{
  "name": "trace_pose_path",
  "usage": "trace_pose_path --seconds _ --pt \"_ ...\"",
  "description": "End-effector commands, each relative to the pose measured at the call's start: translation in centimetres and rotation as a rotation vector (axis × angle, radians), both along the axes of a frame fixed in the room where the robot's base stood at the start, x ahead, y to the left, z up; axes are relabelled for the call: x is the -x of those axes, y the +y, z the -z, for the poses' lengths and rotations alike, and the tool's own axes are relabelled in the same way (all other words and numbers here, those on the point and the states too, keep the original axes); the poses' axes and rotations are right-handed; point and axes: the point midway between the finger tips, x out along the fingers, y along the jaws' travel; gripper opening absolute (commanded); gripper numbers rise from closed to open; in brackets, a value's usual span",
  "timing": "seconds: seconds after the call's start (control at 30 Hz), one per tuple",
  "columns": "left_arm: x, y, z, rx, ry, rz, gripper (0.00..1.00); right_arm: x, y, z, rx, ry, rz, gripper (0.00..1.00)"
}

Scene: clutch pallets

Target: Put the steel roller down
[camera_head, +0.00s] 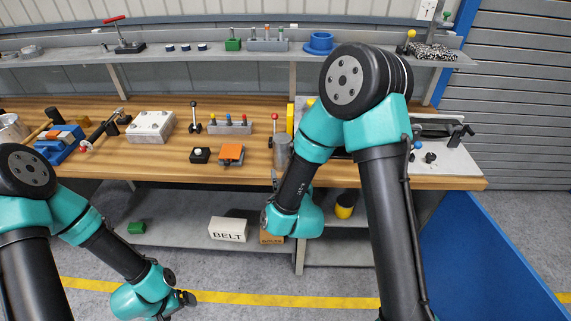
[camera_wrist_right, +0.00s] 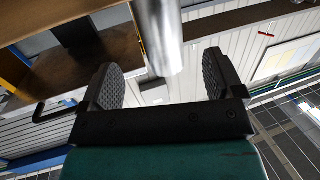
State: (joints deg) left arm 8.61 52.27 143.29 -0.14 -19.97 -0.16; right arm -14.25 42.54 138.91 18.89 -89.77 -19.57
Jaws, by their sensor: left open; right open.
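The steel roller (camera_head: 282,152) is a shiny grey cylinder standing upright near the front edge of the wooden bench, just left of my right arm in the head view. In the right wrist view the steel roller (camera_wrist_right: 160,38) comes down from the top, with its end between the finger pads. My right gripper (camera_wrist_right: 160,78) is open, with a gap on both sides of the roller. My left gripper (camera_head: 186,298) is low in front of the bench, open and empty, away from the roller.
The bench (camera_head: 130,165) carries a grey block (camera_head: 151,126), a rack with coloured knobs (camera_head: 228,124), an orange block (camera_head: 231,153) and a red-knobbed lever (camera_head: 275,128) close to the roller.

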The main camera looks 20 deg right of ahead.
Motion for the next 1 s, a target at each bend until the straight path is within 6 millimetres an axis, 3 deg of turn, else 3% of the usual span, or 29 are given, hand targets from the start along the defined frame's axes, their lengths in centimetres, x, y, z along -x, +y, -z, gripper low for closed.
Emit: trace_pose_path --seconds 0.2,0.77,0.87,1.0 --pt "0.0 0.0 0.0 0.0 0.0 0.0 0.91 2.1 0.2 -0.1 0.001 0.0 -0.001 0.87" --pt "0.0 0.0 0.0 0.0 0.0 0.0 0.91 2.3 0.2 -0.1 0.0 0.001 -0.001 0.87" --pt "0.0 0.0 0.0 0.0 0.0 0.0 0.91 2.3 0.0 0.5 -0.007 0.025 -0.007 0.87" --pt "0.0 0.0 0.0 0.0 0.0 0.0 0.91 2.4 -0.5 3.6 -0.039 0.142 -0.033 0.87"
